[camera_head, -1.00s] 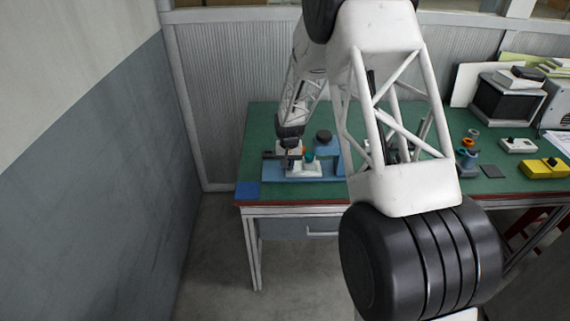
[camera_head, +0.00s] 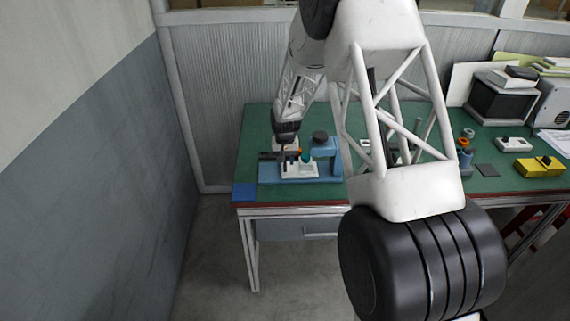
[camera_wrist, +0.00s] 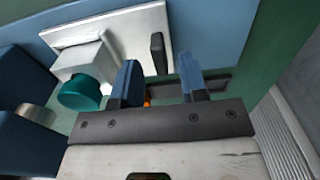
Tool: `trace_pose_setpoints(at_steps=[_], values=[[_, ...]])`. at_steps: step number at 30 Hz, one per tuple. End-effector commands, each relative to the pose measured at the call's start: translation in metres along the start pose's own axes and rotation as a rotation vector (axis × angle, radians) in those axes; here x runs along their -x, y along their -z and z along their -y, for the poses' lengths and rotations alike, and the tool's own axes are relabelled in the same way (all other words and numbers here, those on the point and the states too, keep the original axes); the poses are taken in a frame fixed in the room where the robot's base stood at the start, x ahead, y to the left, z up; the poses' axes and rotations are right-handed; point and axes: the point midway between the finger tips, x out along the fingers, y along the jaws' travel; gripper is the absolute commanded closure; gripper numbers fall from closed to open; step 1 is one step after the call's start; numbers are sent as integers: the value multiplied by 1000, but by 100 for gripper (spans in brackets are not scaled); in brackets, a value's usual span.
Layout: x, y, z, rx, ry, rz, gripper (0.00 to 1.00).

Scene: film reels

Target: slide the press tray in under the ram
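The white press tray (camera_head: 300,169) lies on the blue press base (camera_head: 268,179) on the bench. In the wrist view the tray (camera_wrist: 125,33) carries a pale block with a teal round part (camera_wrist: 80,93), and a dark upright handle (camera_wrist: 158,54) stands near its edge. My gripper (camera_wrist: 158,65) is open, with its two blue fingers to either side of the handle in that picture. I cannot tell whether they touch it. In the head view my gripper (camera_head: 284,158) is at the tray's left end. The press body (camera_head: 328,157) with its black top (camera_head: 320,137) stands to the right.
A dark bar (camera_wrist: 218,84) lies beyond the fingers on the base in the wrist view. A blue mat (camera_head: 245,190) lies at the bench's front left corner. A yellow box (camera_head: 538,168) and other items stand at the right. A ribbed wall panel rises behind.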

Motion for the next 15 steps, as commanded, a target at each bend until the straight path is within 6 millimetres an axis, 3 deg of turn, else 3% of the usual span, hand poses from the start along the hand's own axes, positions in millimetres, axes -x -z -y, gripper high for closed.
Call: trace_pose_setpoints(at_steps=[9, 15], values=[[39, 1, 0, 0, 0, -3, 61], [52, 0, 0, 0, 0, -1, 61]])
